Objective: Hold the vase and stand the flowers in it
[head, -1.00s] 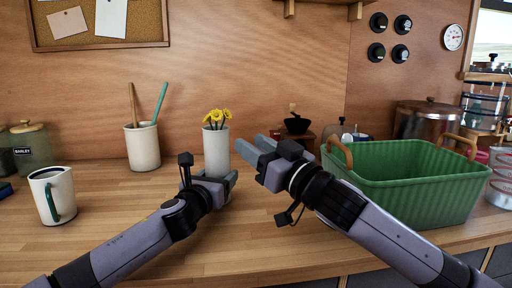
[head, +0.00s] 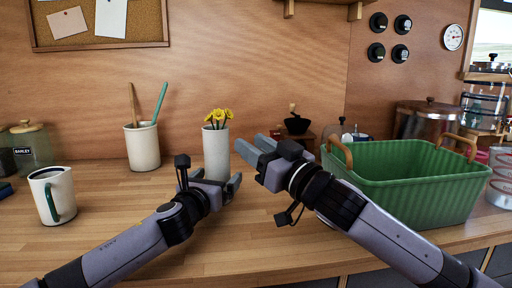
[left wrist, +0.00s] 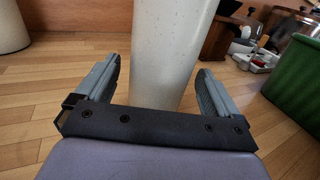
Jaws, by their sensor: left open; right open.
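The white speckled vase (head: 216,152) stands upright on the wooden counter, and it fills the middle of the left wrist view (left wrist: 168,50). The yellow flowers (head: 217,116) stand in the vase, with their heads just above its rim; their lower stems are hidden inside. My left gripper (head: 216,184) is open low at the front of the vase. In the left wrist view its two fingers (left wrist: 157,85) are spread to either side of the vase, with gaps showing. My right gripper (head: 252,150) is open and empty, right of the vase and near it.
A white holder (head: 142,147) with a brown and a green stick stands left of the vase. A white mug (head: 52,195) is at far left. A green basket (head: 412,184) stands at right. A small dark grinder (head: 297,127) is behind.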

